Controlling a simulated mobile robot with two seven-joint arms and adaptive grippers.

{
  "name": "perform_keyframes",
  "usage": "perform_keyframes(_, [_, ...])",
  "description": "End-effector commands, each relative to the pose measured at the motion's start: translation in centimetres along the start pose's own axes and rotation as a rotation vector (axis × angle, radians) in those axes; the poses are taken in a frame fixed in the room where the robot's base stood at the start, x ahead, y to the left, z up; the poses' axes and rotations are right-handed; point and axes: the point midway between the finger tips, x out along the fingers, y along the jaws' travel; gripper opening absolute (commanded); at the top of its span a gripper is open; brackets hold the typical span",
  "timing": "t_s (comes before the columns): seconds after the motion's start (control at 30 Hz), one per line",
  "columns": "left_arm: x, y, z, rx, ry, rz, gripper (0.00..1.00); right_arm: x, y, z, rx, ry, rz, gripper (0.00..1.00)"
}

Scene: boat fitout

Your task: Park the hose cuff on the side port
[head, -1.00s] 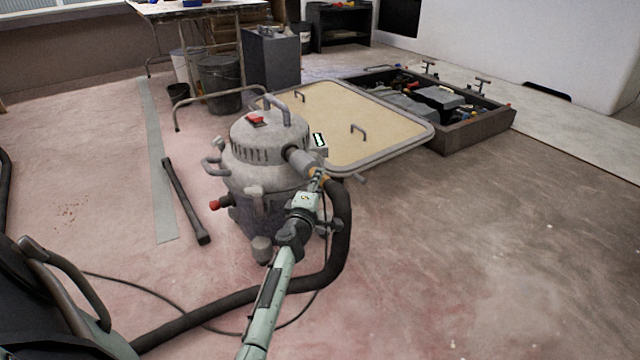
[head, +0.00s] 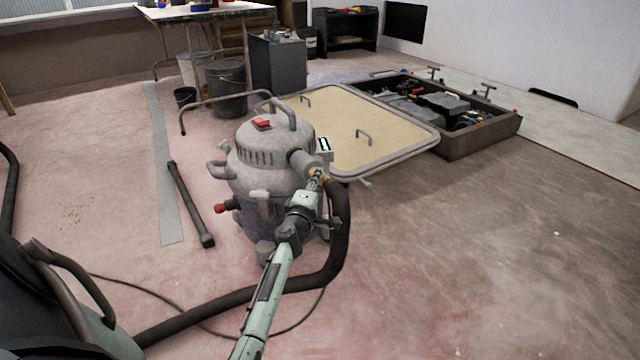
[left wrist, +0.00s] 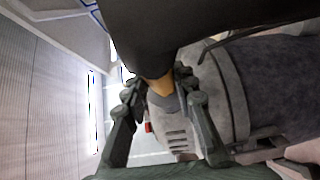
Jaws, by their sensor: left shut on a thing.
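The hose cuff (left wrist: 160,88) is an orange-yellow collar at the end of a thick black hose (head: 343,230). My left gripper (head: 317,180) is shut on it at the upper right side of the grey vacuum (head: 262,165). In the left wrist view my fingers (left wrist: 160,92) stand on both sides of the cuff, with the vacuum's ribbed head behind. A grey cylindrical port (head: 304,161) juts from the vacuum's head right by the cuff. I cannot tell whether the cuff is seated on it or only close. My right gripper is not in view.
A dark bar (head: 190,205) lies on the floor left of the vacuum. A framed tan panel (head: 390,135) lies behind it, beside an open box (head: 485,140) of parts. The hose loops across the floor at front. The floor to the right is clear.

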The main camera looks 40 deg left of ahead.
Motion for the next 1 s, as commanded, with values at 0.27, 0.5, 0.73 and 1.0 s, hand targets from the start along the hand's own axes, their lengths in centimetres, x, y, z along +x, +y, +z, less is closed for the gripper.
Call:
perform_keyframes(0.27, [0.5, 0.1, -0.5, -0.001, 0.000, 0.001, 0.00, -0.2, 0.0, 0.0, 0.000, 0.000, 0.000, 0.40])
perform_keyframes(0.5, [0.9, 0.2, -1.1, 0.000, 0.003, 0.003, 0.00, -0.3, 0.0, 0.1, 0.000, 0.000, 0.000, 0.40])
perform_keyframes(0.73, [1.0, 0.3, -1.4, 0.000, 0.008, 0.004, 0.00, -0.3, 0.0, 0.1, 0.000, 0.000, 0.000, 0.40])
perform_keyframes(1.0, [1.0, 0.3, -1.4, 0.000, 0.008, 0.004, 0.45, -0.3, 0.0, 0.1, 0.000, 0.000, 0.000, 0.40])
